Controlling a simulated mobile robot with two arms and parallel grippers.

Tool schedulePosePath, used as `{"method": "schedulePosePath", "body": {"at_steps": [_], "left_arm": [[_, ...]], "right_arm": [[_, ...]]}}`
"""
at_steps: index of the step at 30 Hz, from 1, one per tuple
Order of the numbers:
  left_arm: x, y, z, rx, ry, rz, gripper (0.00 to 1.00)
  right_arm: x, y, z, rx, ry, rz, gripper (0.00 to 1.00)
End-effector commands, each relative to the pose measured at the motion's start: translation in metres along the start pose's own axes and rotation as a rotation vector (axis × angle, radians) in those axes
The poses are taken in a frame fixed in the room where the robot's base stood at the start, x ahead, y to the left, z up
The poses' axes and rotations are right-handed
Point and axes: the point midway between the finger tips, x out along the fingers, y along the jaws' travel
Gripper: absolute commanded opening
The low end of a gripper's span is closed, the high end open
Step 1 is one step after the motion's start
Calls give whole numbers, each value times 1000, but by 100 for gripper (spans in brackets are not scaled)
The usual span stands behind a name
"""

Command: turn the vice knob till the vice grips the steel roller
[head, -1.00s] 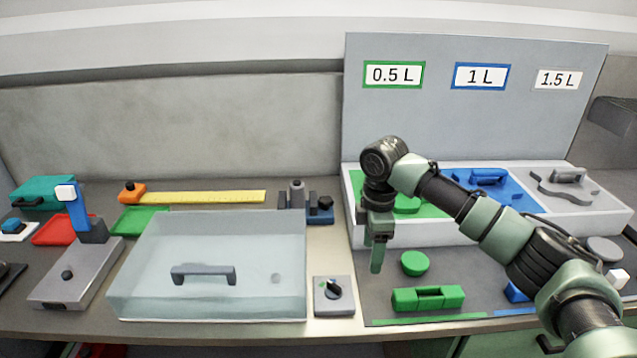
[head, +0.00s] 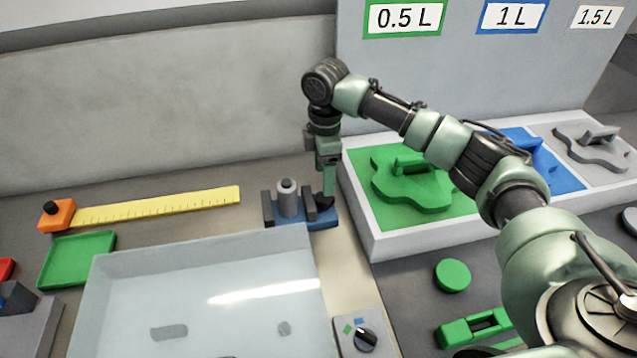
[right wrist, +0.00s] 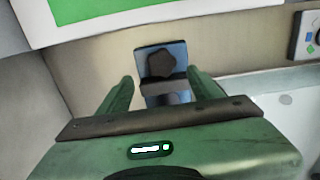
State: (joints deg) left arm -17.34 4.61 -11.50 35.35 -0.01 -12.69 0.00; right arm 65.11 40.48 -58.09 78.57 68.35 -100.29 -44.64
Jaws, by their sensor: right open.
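The vice (head: 305,222) has a blue base and dark upright jaws, and stands behind the clear-walled box. The steel roller (head: 288,203) stands upright between the jaws; I cannot tell whether both touch it. The dark vice knob (head: 326,202) is at the vice's right end. My right gripper (head: 328,182) points down just above the knob. In the right wrist view my right gripper (right wrist: 160,76) is open, and the lobed knob (right wrist: 160,64) shows between and slightly beyond its fingertips, with no clear contact. My left gripper is not in view.
The pale clear-walled box (head: 200,255) lies in front of the vice. A white tray (head: 375,235) with green, blue and grey sections stands to the right. A yellow ruler (head: 155,206) lies to the left. A dial box (head: 350,325) sits in front.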

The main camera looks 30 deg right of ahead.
Motion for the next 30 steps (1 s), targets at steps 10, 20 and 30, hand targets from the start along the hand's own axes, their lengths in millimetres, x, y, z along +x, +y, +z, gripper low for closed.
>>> {"method": "schedulePosePath", "body": {"at_steps": [10, 20, 30], "left_arm": [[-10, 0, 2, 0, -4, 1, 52], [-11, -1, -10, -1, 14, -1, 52], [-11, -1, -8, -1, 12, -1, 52]], "right_arm": [[52, -1, 1, 0, -2, -2, 65], [65, -1, 1, 0, -1, 0, 65], [65, -1, 0, -1, -1, 0, 3]]}}
